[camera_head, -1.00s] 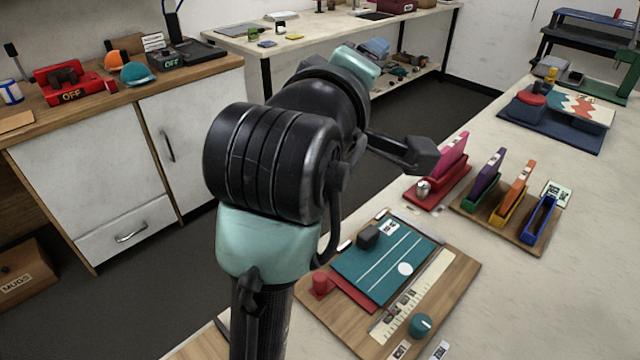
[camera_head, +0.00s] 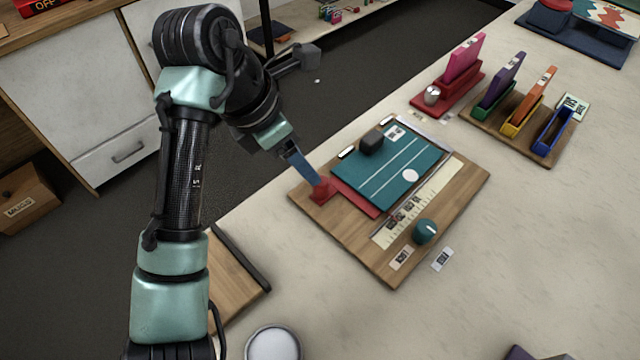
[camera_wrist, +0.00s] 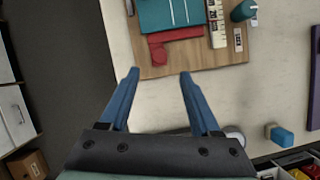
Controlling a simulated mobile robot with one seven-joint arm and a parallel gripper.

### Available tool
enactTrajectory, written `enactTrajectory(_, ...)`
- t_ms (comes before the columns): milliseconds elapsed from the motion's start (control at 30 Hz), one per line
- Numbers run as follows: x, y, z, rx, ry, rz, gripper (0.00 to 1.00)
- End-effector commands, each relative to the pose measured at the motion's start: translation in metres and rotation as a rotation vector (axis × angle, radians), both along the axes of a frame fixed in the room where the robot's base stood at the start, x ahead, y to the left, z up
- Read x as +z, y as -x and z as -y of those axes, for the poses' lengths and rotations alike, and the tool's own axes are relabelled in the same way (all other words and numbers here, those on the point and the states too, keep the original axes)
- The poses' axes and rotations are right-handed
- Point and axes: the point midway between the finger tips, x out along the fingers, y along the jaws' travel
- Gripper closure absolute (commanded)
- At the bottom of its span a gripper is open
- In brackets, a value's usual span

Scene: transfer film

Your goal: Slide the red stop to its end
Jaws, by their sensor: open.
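The red stop is a low bar (camera_head: 357,198) with a raised red knob (camera_head: 322,192) at its left end, along the near-left edge of a teal plate (camera_head: 395,165) on a wooden board (camera_head: 430,215). The wrist view shows the knob (camera_wrist: 157,53) and bar (camera_wrist: 183,36) ahead of my fingers. My gripper (camera_head: 312,180) has blue fingers reaching down to the knob in the head view, partly overlapping it. In the wrist view my gripper (camera_wrist: 160,74) is open and empty, with the knob just beyond the gap between the fingertips. Contact cannot be told.
The board also holds a black block (camera_head: 371,142), a white disc (camera_head: 410,176), a pale scale strip (camera_head: 420,208) and a teal knob (camera_head: 425,231). Coloured slotted holders (camera_head: 520,110) stand behind, right.

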Motion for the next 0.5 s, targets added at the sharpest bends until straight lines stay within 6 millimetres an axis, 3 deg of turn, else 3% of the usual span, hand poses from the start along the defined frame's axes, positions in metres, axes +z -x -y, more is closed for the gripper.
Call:
enactTrajectory(33,-0.014,-0.001,0.004,0.0,0.0,-0.004,0.36)
enactTrajectory(200,-0.045,-0.008,0.015,0.0,-0.002,-0.001,0.36)
enactTrajectory(500,-0.082,-0.017,0.028,0.0,-0.002,0.001,0.36)
